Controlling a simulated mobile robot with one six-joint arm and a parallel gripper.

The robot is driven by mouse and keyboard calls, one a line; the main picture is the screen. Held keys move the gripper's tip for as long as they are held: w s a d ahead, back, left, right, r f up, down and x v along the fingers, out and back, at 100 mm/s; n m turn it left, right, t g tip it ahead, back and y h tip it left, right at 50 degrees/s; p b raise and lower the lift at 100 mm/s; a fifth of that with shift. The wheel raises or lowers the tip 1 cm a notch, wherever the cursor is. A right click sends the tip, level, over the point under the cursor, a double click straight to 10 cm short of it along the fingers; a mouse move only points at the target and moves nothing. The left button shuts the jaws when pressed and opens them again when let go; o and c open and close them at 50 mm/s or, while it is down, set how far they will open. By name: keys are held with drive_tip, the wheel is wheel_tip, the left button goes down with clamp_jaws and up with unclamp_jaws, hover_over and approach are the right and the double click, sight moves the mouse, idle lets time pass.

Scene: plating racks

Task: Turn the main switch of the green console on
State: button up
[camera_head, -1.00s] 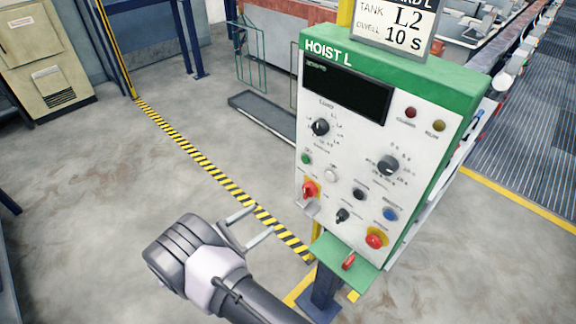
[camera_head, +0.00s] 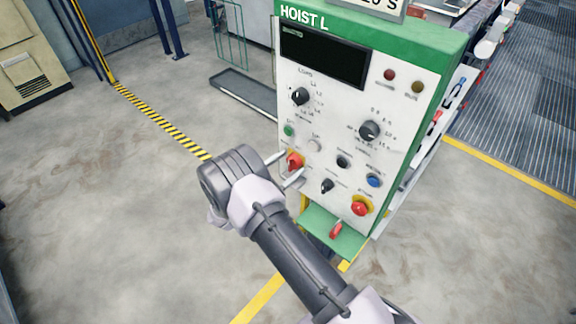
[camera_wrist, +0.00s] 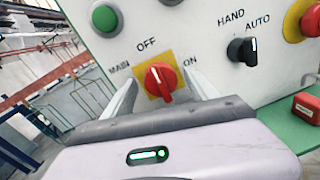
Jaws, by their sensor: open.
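The green console (camera_head: 440,45) has a pale front panel marked HOIST L. Its main switch is a red knob on a yellow plate at the panel's lower left (camera_head: 295,160). In the wrist view the red knob (camera_wrist: 160,81) sits between the words MAIN, OFF and ON, its white mark pointing up towards OFF. My gripper (camera_head: 284,168) is open at the switch. In the wrist view its two fingers (camera_wrist: 163,92) stand left and right of the knob, with gaps visible beside it. The gripper body hides the panel below the switch.
A green button (camera_wrist: 104,17) is up and left of the switch. A black HAND/AUTO selector (camera_wrist: 243,50) and a red button on yellow (camera_head: 360,207) are to its right. A red object (camera_head: 336,230) lies on the green ledge below. Open floor lies left.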

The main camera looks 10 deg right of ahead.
drive_tip(key=c, duration=1.4)
drive_tip(key=shift+o, duration=0.2)
drive_tip(key=shift+m, duration=0.3)
drive_tip(key=m+b, duration=0.2)
drive_tip(key=m, duration=0.1)
drive_tip(key=shift+f+m+b, duration=0.1)
drive_tip(key=shift+m+b, duration=0.3)
drive_tip(key=m+y+b, duration=0.1)
drive_tip(key=m+b, duration=0.2)
drive_tip(key=m, duration=0.2)
drive_tip(key=shift+s, duration=0.1)
drive_tip(key=m+b, duration=0.5)
drive_tip(key=shift+f+t, duration=0.1)
drive_tip(key=shift+t, duration=0.2)
drive_tip(key=m+b, duration=0.2)
drive_tip(key=b, duration=0.1)
drive_tip(key=shift+d+m+y, duration=0.1)
drive_tip(key=shift+m+y, duration=0.2)
drive_tip(key=shift+r, duration=0.2)
